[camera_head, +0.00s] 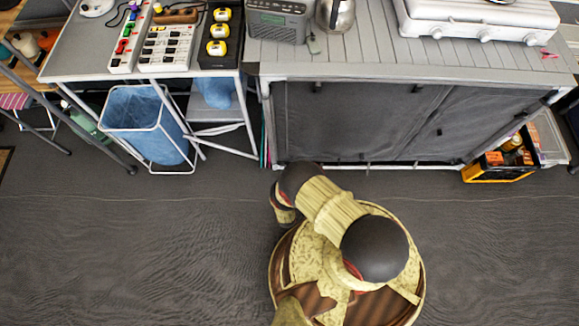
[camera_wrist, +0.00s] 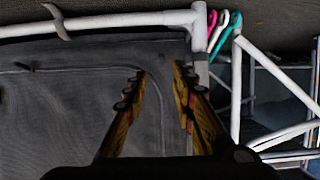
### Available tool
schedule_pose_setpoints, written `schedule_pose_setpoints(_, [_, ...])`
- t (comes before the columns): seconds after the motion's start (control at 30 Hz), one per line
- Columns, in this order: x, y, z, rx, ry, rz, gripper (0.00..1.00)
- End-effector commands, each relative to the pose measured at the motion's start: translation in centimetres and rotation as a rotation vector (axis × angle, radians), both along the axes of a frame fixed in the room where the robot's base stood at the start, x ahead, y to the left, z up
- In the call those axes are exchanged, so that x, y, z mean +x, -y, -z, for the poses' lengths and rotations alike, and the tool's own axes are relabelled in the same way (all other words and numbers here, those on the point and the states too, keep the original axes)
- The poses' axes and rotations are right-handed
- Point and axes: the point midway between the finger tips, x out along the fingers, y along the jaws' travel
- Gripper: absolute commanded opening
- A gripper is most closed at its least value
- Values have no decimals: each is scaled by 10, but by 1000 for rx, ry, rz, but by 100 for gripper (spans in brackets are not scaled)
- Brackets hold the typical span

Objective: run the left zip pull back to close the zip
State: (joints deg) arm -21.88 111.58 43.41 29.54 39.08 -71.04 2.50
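The cabinet's dark fabric front (camera_head: 345,125) hangs flat below the grey slatted top, and it fills the left of the wrist view (camera_wrist: 75,125). A curved seam, probably the zip line, runs across the fabric in the wrist view and bends near my fingers. A small dark tab, perhaps the left zip pull (camera_wrist: 27,67), lies at the far left there, well apart from my gripper. My gripper (camera_wrist: 161,75) is open, with fabric visible between its fingers and nothing held. In the head view my arm reaches the cabinet's lower left corner; the fingers are hidden there.
A white frame tube (camera_wrist: 110,21) with a clip edges the fabric. Coloured hooks (camera_wrist: 218,30) and a table frame (camera_wrist: 250,80) stand close at the right. A blue bin (camera_head: 145,125) is left of the cabinet, an orange-edged crate (camera_head: 495,174) right. Floor in front is clear.

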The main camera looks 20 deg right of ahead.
Motion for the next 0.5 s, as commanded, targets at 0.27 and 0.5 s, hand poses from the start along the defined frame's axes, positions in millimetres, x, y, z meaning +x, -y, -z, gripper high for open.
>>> schedule_pose_setpoints(0.27, [30,9,15,11,6,4,26])
schedule_pose_setpoints(0.5, [58,18,27,10,3,2,26])
